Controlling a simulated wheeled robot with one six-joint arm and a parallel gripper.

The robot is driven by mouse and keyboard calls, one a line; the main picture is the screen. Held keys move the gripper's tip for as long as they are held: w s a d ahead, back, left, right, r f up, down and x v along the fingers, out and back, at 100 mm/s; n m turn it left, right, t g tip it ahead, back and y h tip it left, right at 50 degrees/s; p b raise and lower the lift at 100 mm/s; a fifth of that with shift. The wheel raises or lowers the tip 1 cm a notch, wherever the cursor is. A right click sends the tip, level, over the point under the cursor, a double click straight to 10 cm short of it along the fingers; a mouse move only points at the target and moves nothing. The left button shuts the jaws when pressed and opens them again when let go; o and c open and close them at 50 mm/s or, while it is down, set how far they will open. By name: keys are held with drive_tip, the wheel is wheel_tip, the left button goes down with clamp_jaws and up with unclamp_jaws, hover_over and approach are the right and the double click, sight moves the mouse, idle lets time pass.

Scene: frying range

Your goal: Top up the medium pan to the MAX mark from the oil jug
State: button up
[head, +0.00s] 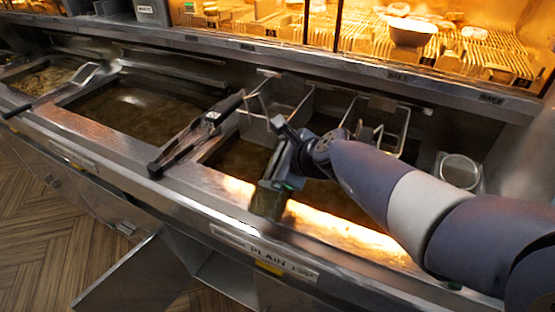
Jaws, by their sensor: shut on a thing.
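My gripper (284,176) is over the front edge of the right-hand oil pan (228,158), shut on a small, dark greenish vessel, apparently the oil jug (268,203). The jug looks roughly upright at the pan's front rim; I cannot tell whether it touches the rim. My gripper and arm hide part of it and much of this pan. Dark oil shows in the right-hand pan and in the middle pan (135,108). A third pan (42,80) is at the far left. I cannot tell which is the medium pan, and no MAX mark is readable.
A black-handled basket (210,122) lies across the divider left of my gripper. Wire baskets (378,128) hang at the back. A round clear container (460,171) stands at right. A lit shelf with food (410,32) is behind. A cabinet door (135,275) hangs open below.

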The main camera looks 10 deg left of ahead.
drive_tip(key=shift+w, duration=0.2)
drive_tip(key=shift+w+d+f+m+g+p, duration=0.2)
drive_tip(key=shift+w+m+g+p, duration=0.2)
drive_tip(key=shift+g+p, duration=0.25)
drive_tip(key=shift+f+y, duration=0.2)
drive_tip(key=shift+y, duration=0.1)
idle(1.3)
drive_tip(key=shift+w+d+r+m+g+p, duration=0.15)
drive_tip(key=shift+w+g+p, duration=0.15)
drive_tip(key=shift+p, duration=0.4)
drive_tip(key=shift+w+d+f+m+g+p, duration=0.1)
drive_tip(key=shift+w+m+g+p, duration=0.15)
drive_tip(key=shift+p, duration=0.4)
drive_tip(key=shift+w+d+r+m+g+p, duration=0.1)
drive_tip(key=shift+w+g+p, duration=0.25)
drive_tip(key=shift+p, duration=0.35)
